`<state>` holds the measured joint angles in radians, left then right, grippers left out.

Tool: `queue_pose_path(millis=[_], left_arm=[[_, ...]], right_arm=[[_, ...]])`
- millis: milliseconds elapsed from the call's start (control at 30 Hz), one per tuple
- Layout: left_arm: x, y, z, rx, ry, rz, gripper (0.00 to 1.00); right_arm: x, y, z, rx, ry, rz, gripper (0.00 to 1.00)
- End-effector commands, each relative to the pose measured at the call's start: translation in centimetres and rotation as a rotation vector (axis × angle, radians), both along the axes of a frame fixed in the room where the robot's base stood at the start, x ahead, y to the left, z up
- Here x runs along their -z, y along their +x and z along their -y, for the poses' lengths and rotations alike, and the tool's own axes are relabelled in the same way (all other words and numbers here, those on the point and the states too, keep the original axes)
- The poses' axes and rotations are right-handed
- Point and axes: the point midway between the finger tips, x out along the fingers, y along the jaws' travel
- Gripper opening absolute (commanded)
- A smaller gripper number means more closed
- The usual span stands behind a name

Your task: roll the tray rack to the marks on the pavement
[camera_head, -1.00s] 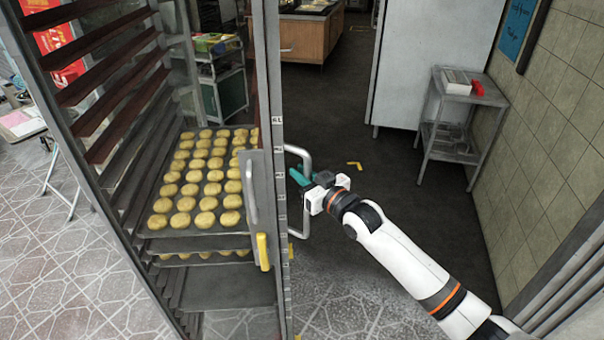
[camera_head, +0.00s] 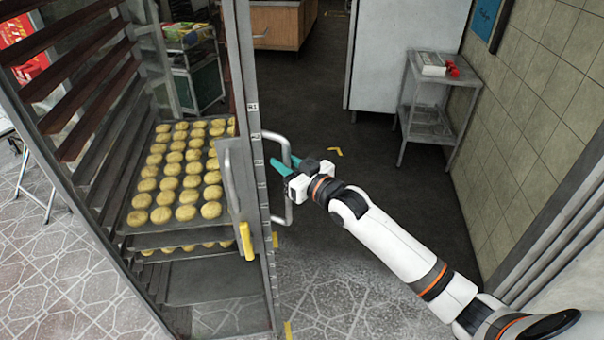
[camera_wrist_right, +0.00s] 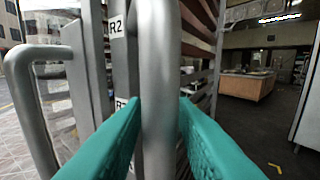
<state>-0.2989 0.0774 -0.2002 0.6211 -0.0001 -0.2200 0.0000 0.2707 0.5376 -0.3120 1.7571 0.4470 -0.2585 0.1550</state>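The tall metal tray rack (camera_head: 255,150) stands at the left in the head view, holding trays of round golden buns (camera_head: 180,175). A looped grey handle (camera_head: 289,200) sticks out from its right edge. My right gripper (camera_head: 282,165) has its teal fingers on either side of this handle. In the right wrist view the upright handle bar (camera_wrist_right: 160,90) fills the space between the fingers, and they look shut on it. Other yellow patches (camera_head: 288,329) show beside the rack's base. My left gripper is out of view.
A small grey side table (camera_head: 430,125) with a red item stands by the tiled wall (camera_head: 530,120) at right. A pale cabinet (camera_head: 400,50), a wooden counter (camera_head: 277,26) and a shelf cart (camera_head: 195,75) stand behind. Dark floor between rack and side table is clear.

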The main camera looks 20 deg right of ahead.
Motion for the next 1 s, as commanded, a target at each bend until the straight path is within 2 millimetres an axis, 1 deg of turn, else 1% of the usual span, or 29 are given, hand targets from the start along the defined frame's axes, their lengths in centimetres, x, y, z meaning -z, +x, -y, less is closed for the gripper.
queue_pose_path(millis=[33, 300, 400, 500, 700, 1000], left_arm=[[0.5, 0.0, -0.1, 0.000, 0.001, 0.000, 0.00], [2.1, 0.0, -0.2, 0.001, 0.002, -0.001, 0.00], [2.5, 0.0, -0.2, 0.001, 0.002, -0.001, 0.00], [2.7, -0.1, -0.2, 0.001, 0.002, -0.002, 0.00], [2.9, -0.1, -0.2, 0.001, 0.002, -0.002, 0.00], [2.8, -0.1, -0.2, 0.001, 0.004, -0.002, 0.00]], right_arm=[[0.4, -0.9, 0.2, -0.001, -0.002, -0.002, 0.25], [0.5, -6.4, 2.2, -0.001, -0.003, 0.000, 0.25], [0.4, -8.0, 2.7, -0.001, -0.002, 0.000, 0.25], [0.2, -9.0, 3.1, -0.001, -0.001, 0.000, 0.25], [0.0, -9.9, 3.4, -0.001, 0.000, 0.002, 0.25], [0.0, -9.9, 3.4, -0.001, 0.000, 0.002, 0.25]])
